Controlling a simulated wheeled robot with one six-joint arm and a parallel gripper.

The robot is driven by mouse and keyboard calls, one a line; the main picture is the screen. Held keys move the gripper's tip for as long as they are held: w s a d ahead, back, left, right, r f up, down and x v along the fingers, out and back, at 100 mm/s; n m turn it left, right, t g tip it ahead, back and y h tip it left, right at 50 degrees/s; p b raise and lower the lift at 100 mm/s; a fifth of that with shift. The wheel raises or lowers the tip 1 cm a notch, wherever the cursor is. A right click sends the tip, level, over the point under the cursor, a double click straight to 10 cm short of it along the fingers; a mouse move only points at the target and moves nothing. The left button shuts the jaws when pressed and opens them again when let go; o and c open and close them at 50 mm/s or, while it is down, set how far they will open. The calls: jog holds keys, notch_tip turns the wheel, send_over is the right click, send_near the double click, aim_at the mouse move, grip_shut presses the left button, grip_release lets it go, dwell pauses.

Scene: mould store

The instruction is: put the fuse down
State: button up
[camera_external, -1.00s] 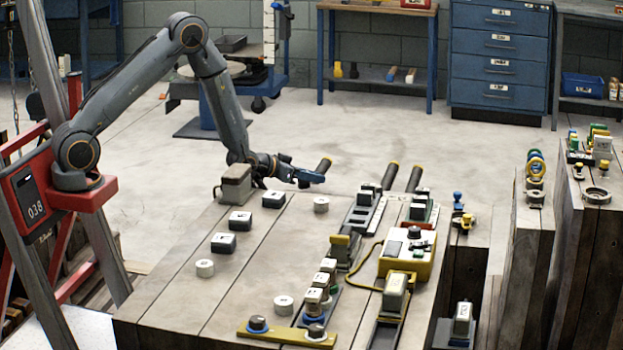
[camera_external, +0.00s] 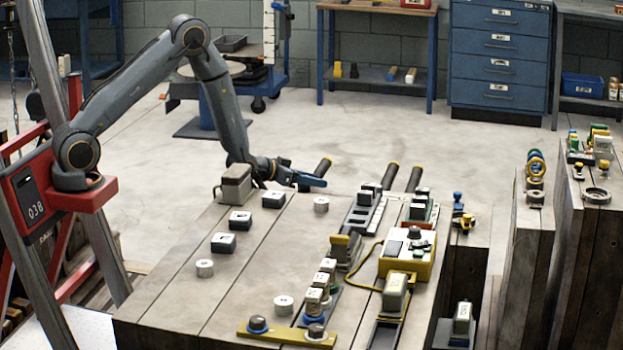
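My gripper (camera_external: 313,182), blue at its end, reaches out low over the far edge of the wooden bench top (camera_external: 190,315). Its fingertips are too small to show whether they are open or shut, and I cannot make out a fuse between them. A white cylinder (camera_external: 321,205) stands on the bench just in front of the gripper, apart from it in the picture. Dark blocks with white tops (camera_external: 273,199) stand to the left of that cylinder. I cannot tell which of these items, if any, is the fuse.
A grey box (camera_external: 235,184) sits beside my wrist. Black-and-yellow handles (camera_external: 390,176) rise at the far edge. A yellow-and-white control box (camera_external: 407,256), a dark rack (camera_external: 363,213) and a yellow bar (camera_external: 287,336) crowd the right and front.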

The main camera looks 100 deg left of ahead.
jog(key=p+v, duration=0.1)
jog(key=v, duration=1)
jog(key=shift+s+d+r, duration=0.2)
jog(key=shift+s+d, duration=0.05)
jog(key=shift+d, duration=0.05)
jog(key=s+d+r+m+g+h, duration=0.2)
jog(key=s+d+r+g+h, duration=0.3)
jog(key=d, duration=0.6)
jog(key=s+d+r+m+g+h, duration=0.1)
jog(key=s+d+r+m, duration=0.2)
jog(key=s+d, duration=0.65)
jog(key=s+d+r+m+g+h, duration=0.2)
jog(key=s+d+r+g+h, duration=0.15)
jog(key=d, duration=1.05)
jog(key=d+r+m+p, duration=0.2)
jog(key=d+r+p, duration=0.5)
jog(key=p, duration=0.8)
jog(key=shift+d+r, duration=0.3)
jog(key=shift+r, duration=0.05)
